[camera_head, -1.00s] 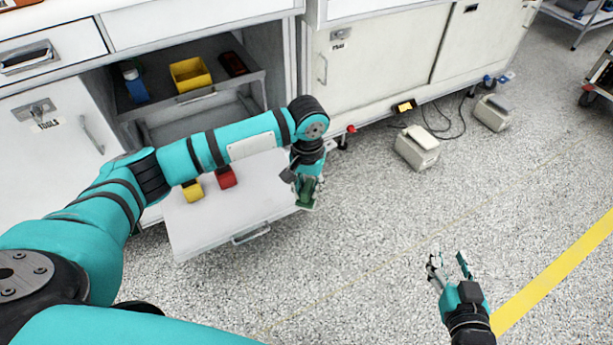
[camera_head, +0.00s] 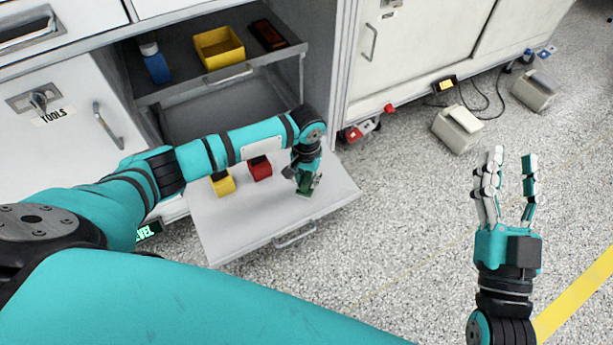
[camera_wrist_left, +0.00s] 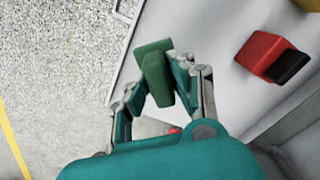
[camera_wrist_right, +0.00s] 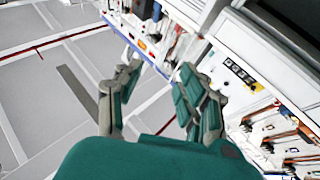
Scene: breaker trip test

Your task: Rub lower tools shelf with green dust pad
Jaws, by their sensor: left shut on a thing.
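The lower tools shelf (camera_head: 245,220) is a pale pulled-out panel low at the cabinet. My left gripper (camera_head: 307,175) points down at its right part, not far from the front handle. It is shut on the green dust pad (camera_wrist_left: 156,70), which the left wrist view shows pinched between the fingertips. The pad also shows in the head view (camera_head: 306,186). Whether the pad touches the shelf I cannot tell. The shelf surface also fills the right of the left wrist view (camera_wrist_left: 212,70). My right gripper (camera_head: 510,170) is open and empty over the floor.
A yellow block (camera_head: 223,184) and a red block (camera_head: 260,169) sit at the shelf's back, left of my left gripper. The upper shelf (camera_head: 190,88) holds a blue bottle (camera_head: 155,64), a yellow bin (camera_head: 219,47) and a dark red item (camera_head: 268,35).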

